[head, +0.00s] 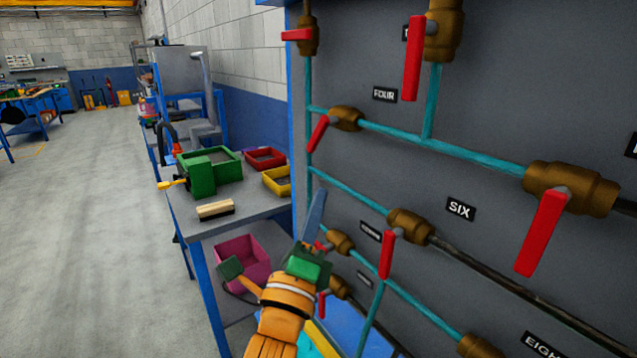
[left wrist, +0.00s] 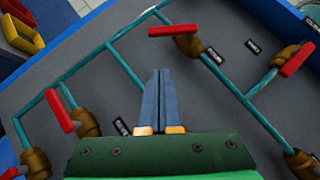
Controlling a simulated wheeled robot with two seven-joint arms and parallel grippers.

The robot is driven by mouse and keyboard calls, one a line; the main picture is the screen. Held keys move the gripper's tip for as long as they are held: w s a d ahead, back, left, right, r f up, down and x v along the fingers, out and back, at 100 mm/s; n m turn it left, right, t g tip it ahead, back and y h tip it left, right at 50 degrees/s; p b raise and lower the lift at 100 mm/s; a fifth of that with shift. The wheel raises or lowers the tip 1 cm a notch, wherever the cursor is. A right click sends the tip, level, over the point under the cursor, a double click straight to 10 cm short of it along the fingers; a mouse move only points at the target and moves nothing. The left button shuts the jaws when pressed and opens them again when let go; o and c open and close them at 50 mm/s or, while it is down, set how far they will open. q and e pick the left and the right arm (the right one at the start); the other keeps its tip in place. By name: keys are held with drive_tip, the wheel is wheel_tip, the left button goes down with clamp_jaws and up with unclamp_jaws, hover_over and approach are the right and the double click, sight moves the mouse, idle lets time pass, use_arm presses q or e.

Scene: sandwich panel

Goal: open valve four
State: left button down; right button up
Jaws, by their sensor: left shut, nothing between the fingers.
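The label FOUR (head: 384,94) is on the grey panel, and the brass valve (head: 346,118) just below and left of it has a red lever (head: 318,134). The lever hangs down, slanting left, across the teal pipe line. My left gripper (head: 321,194), with blue fingers and a green palm, is shut and empty. It points up, below this lever and apart from it in the picture. In the left wrist view its fingers (left wrist: 160,72) lie together in front of the panel, touching no lever. My right gripper is not in view.
Several other brass valves with red levers crowd the panel, including one beside the label SIX (head: 460,208). Teal and dark pipes join them. The floor (head: 80,220) farther left is clear.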

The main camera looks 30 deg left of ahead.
sight(321, 135)
use_arm(q)
drive_tip(key=w+a+r+p, duration=0.3)
drive_tip(key=w+r+p, duration=0.1)
drive_tip(key=w+p, duration=0.1)
drive_tip(key=shift+w+a+r, duration=0.25)
drive_tip(key=shift+a+r, duration=0.05)
drive_tip(key=shift+a, duration=0.1)
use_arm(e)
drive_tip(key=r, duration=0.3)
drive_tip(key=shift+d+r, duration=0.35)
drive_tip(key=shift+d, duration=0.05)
use_arm(q)
drive_tip(key=shift+d, duration=0.1)
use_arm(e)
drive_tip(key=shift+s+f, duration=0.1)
use_arm(q)
drive_tip(key=shift+a+m+t+h+b, duration=0.3)
drive_tip(key=shift+m+b, duration=0.1)
drive_tip(key=shift+m, duration=0.1)
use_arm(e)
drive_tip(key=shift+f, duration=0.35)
